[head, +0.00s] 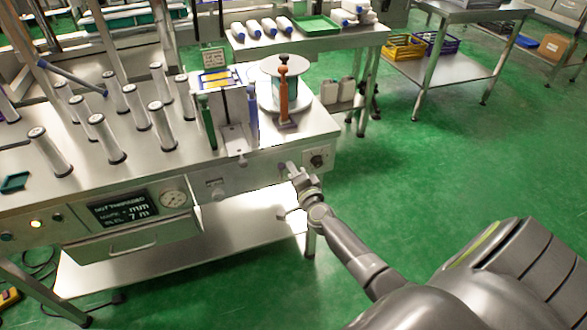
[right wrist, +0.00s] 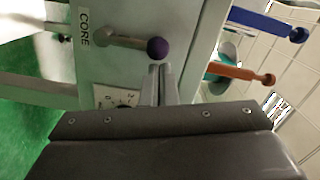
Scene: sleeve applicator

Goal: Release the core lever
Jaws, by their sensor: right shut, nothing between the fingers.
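The core lever (right wrist: 125,41) is a metal rod with a dark purple ball knob (right wrist: 157,48), set on a grey panel beside a "CORE" label (right wrist: 84,29) in the right wrist view. My right gripper (right wrist: 160,72) is shut and empty, its fingertips just beside the knob; I cannot tell whether they touch it. In the head view my right gripper (head: 291,172) is at the front face of the bench, near its right end. The lever is hard to make out there. My left gripper is not in view.
The steel bench (head: 235,172) holds several upright metal cylinders at left, an orange-handled lever (head: 284,95), a blue lever (head: 252,108) and a green lever (head: 207,122). A dial (head: 317,158) is right of my gripper.

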